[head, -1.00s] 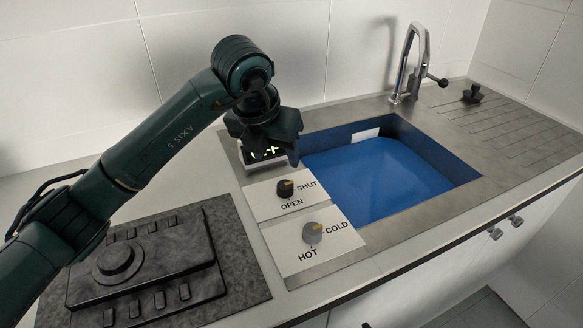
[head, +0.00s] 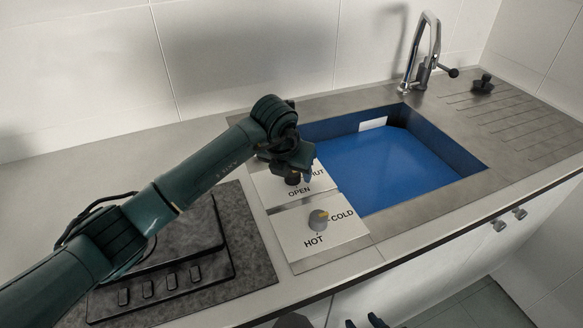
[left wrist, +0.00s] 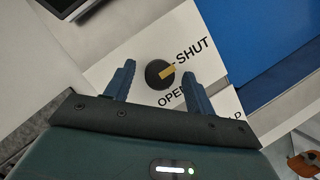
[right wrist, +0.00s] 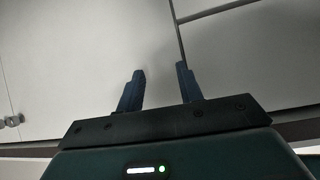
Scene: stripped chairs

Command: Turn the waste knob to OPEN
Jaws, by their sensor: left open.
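The waste knob (left wrist: 154,77) is a round black knob on a white plate (left wrist: 105,68) lettered SHUT and OPEN. Its yellow pointer (left wrist: 167,71) points toward SHUT. In the head view the knob (head: 292,179) is partly hidden under my left gripper (head: 298,172). In the left wrist view my left gripper (left wrist: 159,72) is open, with one finger on each side of the knob; I cannot tell whether they touch it. My right gripper (right wrist: 160,70) is open and empty in front of pale cabinet doors; its fingertips show at the bottom of the head view (head: 363,322).
A grey HOT/COLD knob (head: 318,219) sits on the plate just in front. The blue sink basin (head: 400,165) and tap (head: 424,60) are to the right. A dark stove unit (head: 235,225) lies left, under my left arm. The ribbed drainboard (head: 520,115) is mostly clear.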

